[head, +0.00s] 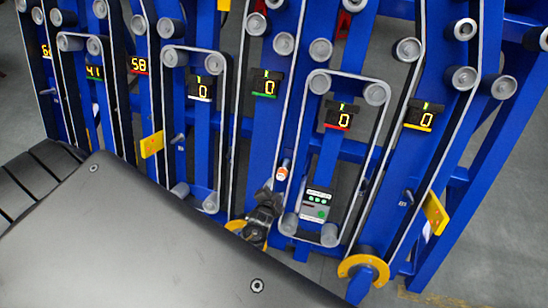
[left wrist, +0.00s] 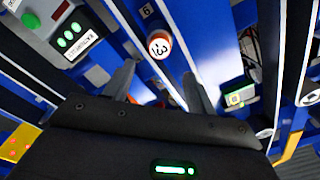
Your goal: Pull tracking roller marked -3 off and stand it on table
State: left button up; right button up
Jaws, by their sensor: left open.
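The tracking roller (left wrist: 158,45) shows in the left wrist view as a white round end face with a "3" on it and an orange-red side. In the head view the roller (head: 282,173) is a small orange and white piece on the blue frame. My left gripper (head: 264,205) is dark and lies just below and left of it. In the left wrist view the left gripper (left wrist: 160,88) is open, with its two fingers apart. The roller lies beyond the fingertips and between their lines, apart from them. My right gripper and the table are not recognisable in view.
A grey box with green lights (head: 318,205) is right of the roller and also shows in the left wrist view (left wrist: 70,38). Grey rollers (head: 377,94), white belts and yellow digit displays (head: 339,117) cover the blue chassis (head: 262,120). A yellow ring (head: 362,267) is at lower right.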

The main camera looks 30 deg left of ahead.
aim_at(280, 178)
pick_arm(q)
jog(key=b+x, duration=0.8)
jog(key=x, duration=0.2)
jog(key=shift+s+f, duration=0.15)
jog(key=shift+f, duration=0.05)
jog(key=shift+b+x, duration=1.05)
jog(key=shift+r, duration=0.2)
jog(key=shift+c, duration=0.2)
jog(key=c, duration=0.8)
jog(key=shift+r+p+v, duration=0.25)
jog(key=shift+p+v, duration=2.1)
jog(key=shift+p, duration=0.05)
jog(key=shift+c, duration=0.2)
jog(key=shift+p+v, duration=2.45)
jog(key=shift+v, duration=0.35)
jog(key=shift+r, duration=0.1)
